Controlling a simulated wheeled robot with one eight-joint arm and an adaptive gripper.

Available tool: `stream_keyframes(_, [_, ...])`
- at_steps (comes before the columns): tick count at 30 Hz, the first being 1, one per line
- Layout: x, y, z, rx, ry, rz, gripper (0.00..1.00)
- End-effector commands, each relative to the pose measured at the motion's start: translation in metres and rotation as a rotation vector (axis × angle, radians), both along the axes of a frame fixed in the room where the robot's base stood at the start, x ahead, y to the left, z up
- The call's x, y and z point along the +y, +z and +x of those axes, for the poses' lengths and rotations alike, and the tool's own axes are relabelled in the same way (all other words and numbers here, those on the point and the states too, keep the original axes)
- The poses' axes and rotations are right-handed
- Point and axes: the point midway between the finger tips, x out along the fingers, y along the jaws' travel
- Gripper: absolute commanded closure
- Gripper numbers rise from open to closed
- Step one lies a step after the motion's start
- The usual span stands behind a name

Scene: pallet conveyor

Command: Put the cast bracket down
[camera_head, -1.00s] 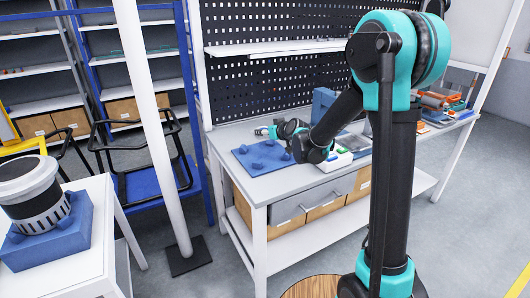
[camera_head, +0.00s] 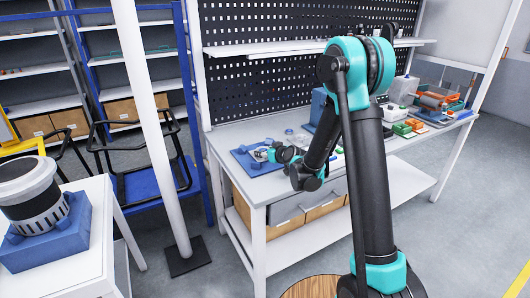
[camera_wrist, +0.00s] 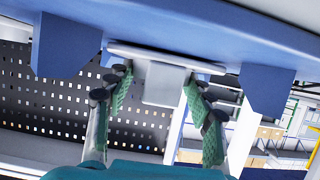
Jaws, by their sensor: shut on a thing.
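The cast bracket (camera_wrist: 165,85) is a pale grey piece with a flat flange and a block standing off it. My gripper (camera_wrist: 157,100) is shut on its block, with one green finger on each side. In the wrist view the flange lies close against a blue plate (camera_wrist: 180,25), between two blue blocks; whether it touches cannot be told. In the head view my gripper (camera_head: 268,154) is low over the blue plate (camera_head: 240,152) on the bench. There the bracket is small and mostly hidden by my gripper.
The white bench (camera_head: 235,133) carries a blue box (camera_head: 318,104) and several small coloured parts toward the right. A perforated panel (camera_head: 265,85) and shelf stand behind. A white post (camera_head: 160,130) is left of the bench. A round black-and-white unit (camera_head: 35,195) sits on a blue base at left.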

Motion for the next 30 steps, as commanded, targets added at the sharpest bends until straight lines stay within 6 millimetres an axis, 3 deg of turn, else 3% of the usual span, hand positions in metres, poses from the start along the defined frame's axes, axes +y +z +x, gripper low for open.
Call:
stream_keyframes(8, [0.000,-0.003,0.000,-0.001,0.000,0.001,0.94])
stream_keyframes(9, [0.000,-0.003,0.000,0.000,0.000,0.000,0.42])
stream_keyframes(13, [0.000,-0.003,0.000,0.000,0.000,0.000,0.26])
stream_keyframes(25, [-0.001,0.001,-0.001,0.000,0.000,0.000,0.26])
stream_keyframes(30, [-0.014,0.010,-0.020,0.000,-0.001,0.000,0.26])
